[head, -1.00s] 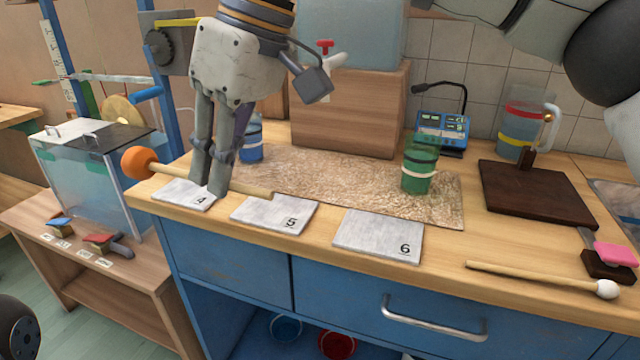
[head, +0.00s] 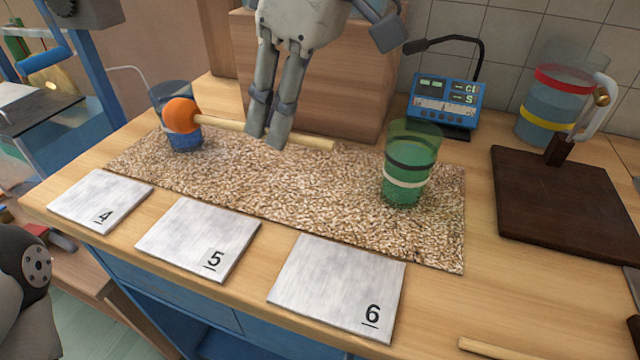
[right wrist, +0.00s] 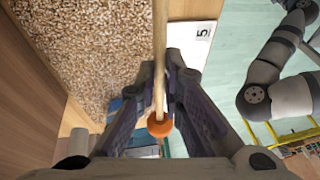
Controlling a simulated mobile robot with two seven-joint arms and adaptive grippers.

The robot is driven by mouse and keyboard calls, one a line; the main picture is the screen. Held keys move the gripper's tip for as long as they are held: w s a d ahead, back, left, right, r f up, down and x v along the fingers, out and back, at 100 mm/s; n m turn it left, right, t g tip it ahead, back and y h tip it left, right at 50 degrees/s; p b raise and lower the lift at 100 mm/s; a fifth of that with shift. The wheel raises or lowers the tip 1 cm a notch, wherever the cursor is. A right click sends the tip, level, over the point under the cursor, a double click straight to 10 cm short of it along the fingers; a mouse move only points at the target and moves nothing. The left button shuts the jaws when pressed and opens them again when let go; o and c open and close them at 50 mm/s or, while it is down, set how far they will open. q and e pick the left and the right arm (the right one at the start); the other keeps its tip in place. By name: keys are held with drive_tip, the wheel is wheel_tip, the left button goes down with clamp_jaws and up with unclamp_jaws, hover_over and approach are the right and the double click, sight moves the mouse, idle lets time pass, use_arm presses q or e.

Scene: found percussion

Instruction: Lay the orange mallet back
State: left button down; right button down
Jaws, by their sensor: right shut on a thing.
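The orange mallet has a round orange head (head: 181,115) and a pale wooden stick (head: 315,139). My right gripper (head: 266,138) is shut on its stick, and the mallet lies across the picture over the speckled mat (head: 300,195), head to the left. I cannot tell whether the mallet touches the mat. The head partly covers a blue cup (head: 186,142). In the right wrist view the stick (right wrist: 160,55) runs between the fingers, with the orange head (right wrist: 159,127) close to the camera. My left gripper is not in view.
A green cup (head: 408,165) stands on the mat's right end. White pads 4 (head: 95,200), 5 (head: 195,240) and 6 (head: 335,285) lie along the front edge. A wooden block (head: 330,80) stands behind. A blue device (head: 443,100) and a dark board (head: 555,205) are at right.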

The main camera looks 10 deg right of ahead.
drive_tip(key=d+f, duration=0.2)
drive_tip(key=s+d+f, duration=0.1)
drive_tip(key=d+f, duration=0.1)
drive_tip(key=s+d+f, duration=0.1)
drive_tip(key=d+f, duration=0.2)
drive_tip(key=shift+s, duration=0.2)
wheel_tip(320, 180, down, 3)
drive_tip(key=shift+r+b, duration=0.1)
drive_tip(key=shift+b, duration=0.2)
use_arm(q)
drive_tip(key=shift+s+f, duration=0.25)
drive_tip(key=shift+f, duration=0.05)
use_arm(e)
drive_tip(key=shift+f, duration=0.2)
drive_tip(key=c, duration=1.7)
unclamp_jaws()
drive_tip(key=shift+f, duration=0.1)
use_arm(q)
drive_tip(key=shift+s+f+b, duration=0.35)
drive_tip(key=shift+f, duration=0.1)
use_arm(e)
drive_tip(key=v, duration=1.2)
